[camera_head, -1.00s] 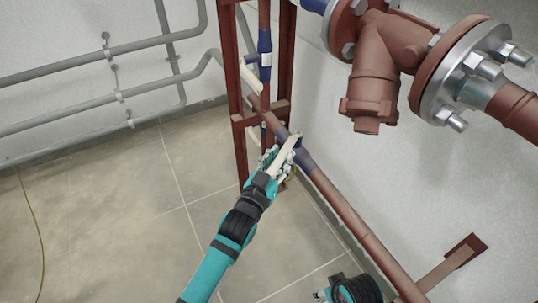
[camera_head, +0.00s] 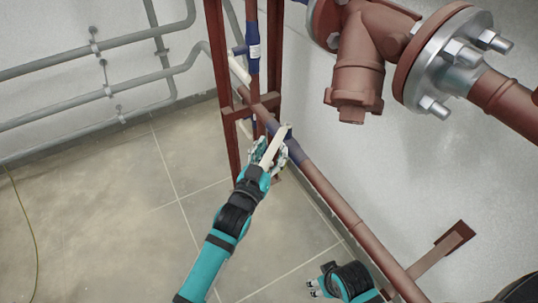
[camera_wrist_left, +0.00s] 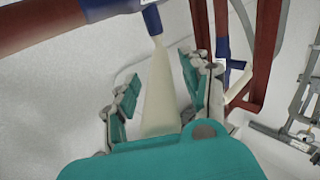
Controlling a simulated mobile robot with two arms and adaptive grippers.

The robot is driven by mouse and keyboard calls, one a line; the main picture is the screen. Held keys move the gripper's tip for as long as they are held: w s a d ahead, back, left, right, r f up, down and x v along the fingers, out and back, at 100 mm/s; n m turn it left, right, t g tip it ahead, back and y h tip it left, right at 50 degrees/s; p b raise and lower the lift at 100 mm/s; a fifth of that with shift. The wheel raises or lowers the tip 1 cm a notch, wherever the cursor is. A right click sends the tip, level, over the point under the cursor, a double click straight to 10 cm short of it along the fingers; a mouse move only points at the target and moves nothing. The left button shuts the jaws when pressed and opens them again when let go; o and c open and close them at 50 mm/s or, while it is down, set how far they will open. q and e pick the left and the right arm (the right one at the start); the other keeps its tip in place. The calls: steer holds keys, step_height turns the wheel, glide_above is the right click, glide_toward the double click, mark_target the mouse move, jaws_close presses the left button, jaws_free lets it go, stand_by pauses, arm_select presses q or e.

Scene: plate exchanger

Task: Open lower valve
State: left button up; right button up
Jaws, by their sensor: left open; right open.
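The lower valve's cream lever handle (camera_head: 275,147) extends from a blue valve body (camera_head: 293,150) on the reddish-brown sloping pipe. My left gripper (camera_head: 267,153) is open at the lever. In the left wrist view the lever (camera_wrist_left: 160,85) lies lengthwise between the two spread fingers of my left gripper (camera_wrist_left: 165,90), with visible gaps on both sides. The blue valve part (camera_wrist_left: 152,18) shows at the lever's far end. My right gripper (camera_head: 313,288) is open and empty at the bottom of the head view, below the pipe.
A rust-red frame (camera_head: 218,80) stands behind the valve, with another blue valve (camera_head: 253,52) and cream lever (camera_head: 239,70) higher up. A large flanged fitting (camera_head: 440,60) hangs at upper right. A bracket (camera_head: 455,240) juts from the wall. Grey pipes (camera_head: 130,92) run along the left wall.

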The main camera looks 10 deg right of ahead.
arm_select(q)
steer(key=v, duration=1.2)
steer(key=shift+c, duration=0.4)
